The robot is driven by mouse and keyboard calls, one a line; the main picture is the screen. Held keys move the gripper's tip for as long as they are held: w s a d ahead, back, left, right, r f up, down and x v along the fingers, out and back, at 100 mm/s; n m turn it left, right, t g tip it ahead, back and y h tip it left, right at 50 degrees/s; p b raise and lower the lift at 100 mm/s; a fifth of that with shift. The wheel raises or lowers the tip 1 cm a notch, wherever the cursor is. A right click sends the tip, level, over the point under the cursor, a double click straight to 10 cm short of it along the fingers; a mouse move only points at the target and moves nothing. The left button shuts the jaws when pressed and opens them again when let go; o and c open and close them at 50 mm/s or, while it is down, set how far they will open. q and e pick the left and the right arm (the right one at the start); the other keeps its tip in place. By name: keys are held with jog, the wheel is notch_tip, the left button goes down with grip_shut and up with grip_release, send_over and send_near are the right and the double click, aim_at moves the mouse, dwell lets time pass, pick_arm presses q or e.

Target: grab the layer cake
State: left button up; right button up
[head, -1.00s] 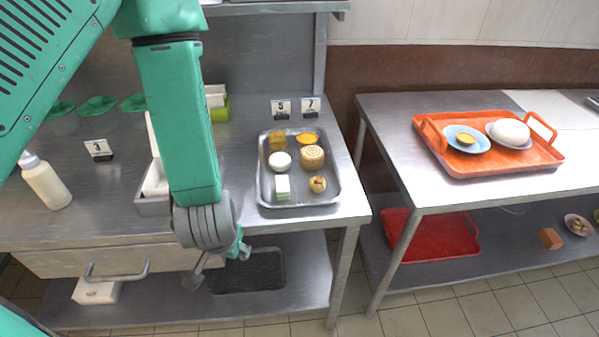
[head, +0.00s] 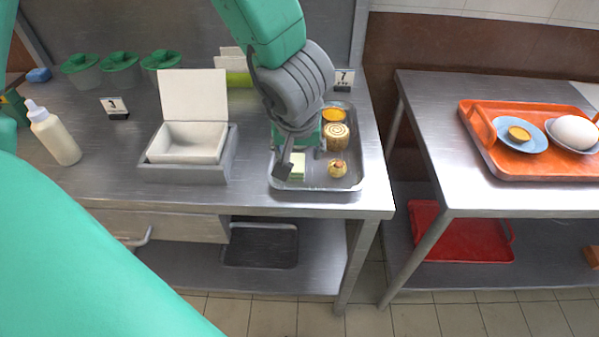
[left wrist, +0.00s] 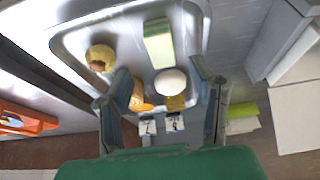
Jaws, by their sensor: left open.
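The layer cake, a small pale green and white block (head: 297,167), sits on the metal tray (head: 315,186) near its front left. In the left wrist view the block (left wrist: 158,43) lies beyond the fingertips, near the middle. My left gripper (head: 294,150) is open above the tray's left part, just behind the block in the head view, and partly covers the tray. In the left wrist view its fingers (left wrist: 160,75) are spread wide, with a white bun (left wrist: 170,82) showing between them. I cannot tell the gripper's exact height above the block. My right gripper is not in view.
On the tray, a round topped pastry (head: 337,168) sits right of the block, with a swirled roll (head: 337,136) and a yellow tart (head: 333,115) behind. An open white box (head: 190,143) stands left. An orange tray (head: 545,170) is on the right table.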

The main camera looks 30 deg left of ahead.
aim_at(299, 163)
pick_arm(q)
jog(key=shift+w+f, duration=0.1)
jog(key=shift+f, duration=0.3)
jog(key=b+x, duration=0.3)
jog(key=x, duration=0.2)
jog(key=shift+a+f, duration=0.2)
jog(key=shift+d+r, duration=0.1)
jog(key=shift+r, duration=0.05)
jog(key=shift+d, duration=0.15)
grip_shut()
